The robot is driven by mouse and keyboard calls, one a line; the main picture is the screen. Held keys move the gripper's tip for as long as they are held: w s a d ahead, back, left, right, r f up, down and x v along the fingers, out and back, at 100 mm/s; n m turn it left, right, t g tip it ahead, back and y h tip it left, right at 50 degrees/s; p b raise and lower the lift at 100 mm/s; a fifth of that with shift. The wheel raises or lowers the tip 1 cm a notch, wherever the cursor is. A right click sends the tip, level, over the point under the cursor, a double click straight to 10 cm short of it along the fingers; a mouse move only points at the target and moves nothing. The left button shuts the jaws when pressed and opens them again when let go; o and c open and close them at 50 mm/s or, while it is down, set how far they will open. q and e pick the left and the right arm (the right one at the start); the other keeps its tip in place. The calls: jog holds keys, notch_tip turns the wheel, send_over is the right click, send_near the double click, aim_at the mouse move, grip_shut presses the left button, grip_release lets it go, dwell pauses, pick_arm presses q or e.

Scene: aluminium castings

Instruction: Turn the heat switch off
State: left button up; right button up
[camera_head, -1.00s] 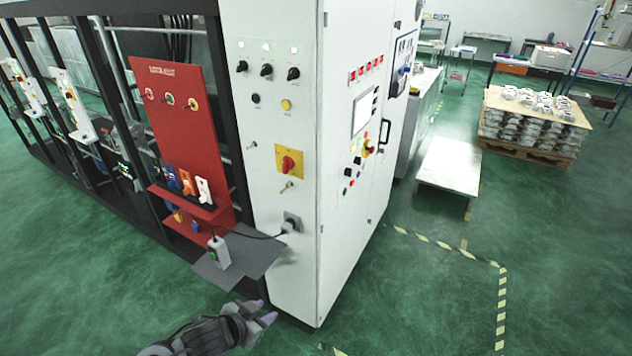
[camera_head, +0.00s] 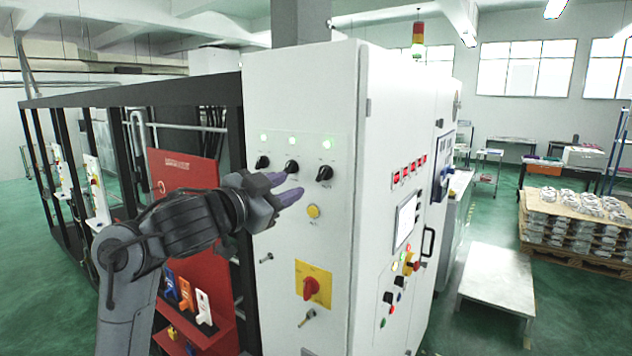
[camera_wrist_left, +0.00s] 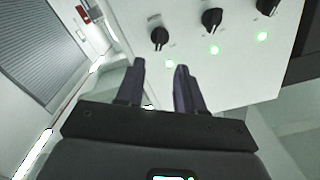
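Three black rotary switches stand in a row on the white cabinet front: a left one (camera_head: 262,162), a middle one (camera_head: 292,167) and a right one (camera_head: 325,173). A lit green lamp is above each. Their labels are too small to read, so I cannot tell which is the heat switch. My left gripper (camera_head: 294,183) is open and empty, in front of the panel near the row. The left wrist view appears upside down, with lamps below the switches. There the gripper's fingers (camera_wrist_left: 160,68) are apart, close to the leftmost switch (camera_wrist_left: 159,37), not around it. My right gripper is not in view.
Below the row are a yellow button (camera_head: 313,211) and a red rotary switch on a yellow plate (camera_head: 312,284). A red board (camera_head: 180,168) stands left, partly behind my left arm. The cabinet's right side (camera_head: 385,140) carries more buttons and a handle.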

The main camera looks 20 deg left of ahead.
aim_at(320, 175)
pick_arm(q)
jog(key=p+x, duration=0.2)
jog(key=x, duration=0.6)
jog(key=shift+w+d, duration=0.1)
jog(key=shift+w, duration=0.2)
jog(key=shift+x, duration=0.75)
grip_shut()
